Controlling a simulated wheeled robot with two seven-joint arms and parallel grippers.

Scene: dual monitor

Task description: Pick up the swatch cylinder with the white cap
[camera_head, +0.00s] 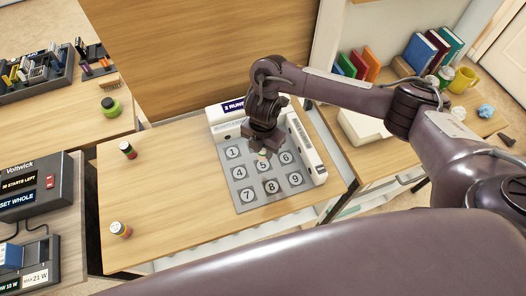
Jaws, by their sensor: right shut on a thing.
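My right gripper (263,147) points down over the grey numbered pad (240,184), near the spots 2 and 5. It is shut on a small pale thing (264,153), seen only as a whitish bit at the fingertips; its cap and sides are mostly hidden. A small dark cylinder with red and green marks (128,150) stands on the wooden table at the left. Another small cylinder, with orange and pale bands (120,230), stands near the table's front left edge. My left gripper is not in view.
A white frame with a display (234,107) borders the pad. A green round container (110,107) stands on the left-hand table, and dark devices (38,184) stand at lower left. Books (418,52) and a yellow mug (463,80) are at right.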

